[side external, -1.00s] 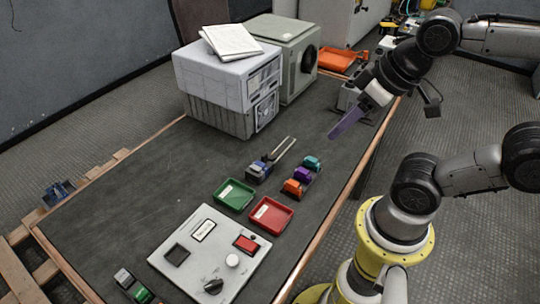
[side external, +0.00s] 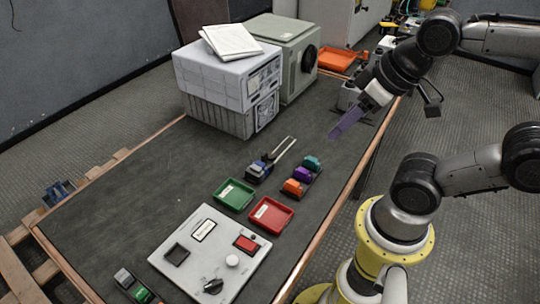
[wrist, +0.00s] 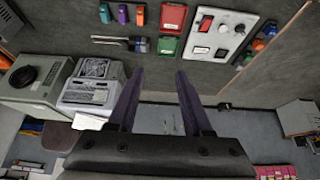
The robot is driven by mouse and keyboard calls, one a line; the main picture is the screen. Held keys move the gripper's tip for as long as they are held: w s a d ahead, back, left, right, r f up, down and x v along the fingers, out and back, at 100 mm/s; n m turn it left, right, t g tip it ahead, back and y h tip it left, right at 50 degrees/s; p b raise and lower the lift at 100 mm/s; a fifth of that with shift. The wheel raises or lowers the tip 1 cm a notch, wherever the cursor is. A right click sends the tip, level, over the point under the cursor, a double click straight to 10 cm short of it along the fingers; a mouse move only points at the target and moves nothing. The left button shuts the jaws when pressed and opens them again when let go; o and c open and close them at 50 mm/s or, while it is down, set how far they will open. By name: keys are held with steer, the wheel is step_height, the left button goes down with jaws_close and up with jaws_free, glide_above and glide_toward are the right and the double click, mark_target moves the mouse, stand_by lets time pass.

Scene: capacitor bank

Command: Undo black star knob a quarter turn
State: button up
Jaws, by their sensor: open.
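The black star knob (side external: 213,286) sits on the light grey panel (side external: 192,269), near its front corner in the side external view. It also shows small in the wrist view (wrist: 240,28), at the upper right. My gripper (side external: 338,131) is high above the right side of the bench, well away from the knob. Its two dark purple fingers are apart with nothing between them, as the wrist view shows (wrist: 160,75). The knob's exact angle is hard to read.
The panel also carries a red switch (side external: 246,243) and a white round knob (side external: 232,261). Green (side external: 233,195) and red (side external: 270,215) trays lie beside it. Grey instrument boxes (side external: 225,80) fill the far end.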

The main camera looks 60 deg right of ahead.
steer(key=shift+o, duration=1)
steer(key=shift+w+m, duration=0.1)
steer(key=shift+m, duration=0.7)
step_height(320, 180, up, 3)
steer(key=w+m+t, duration=0.1)
steer(key=w+m, duration=0.2)
steer(key=m, duration=0.1)
steer(key=m+g, duration=0.7)
steer(key=m, duration=1.1)
glide_above(271, 154)
step_height(271, 154, down, 26)
steer(key=shift+s+f, duration=0.15)
steer(key=shift+f, duration=4.35)
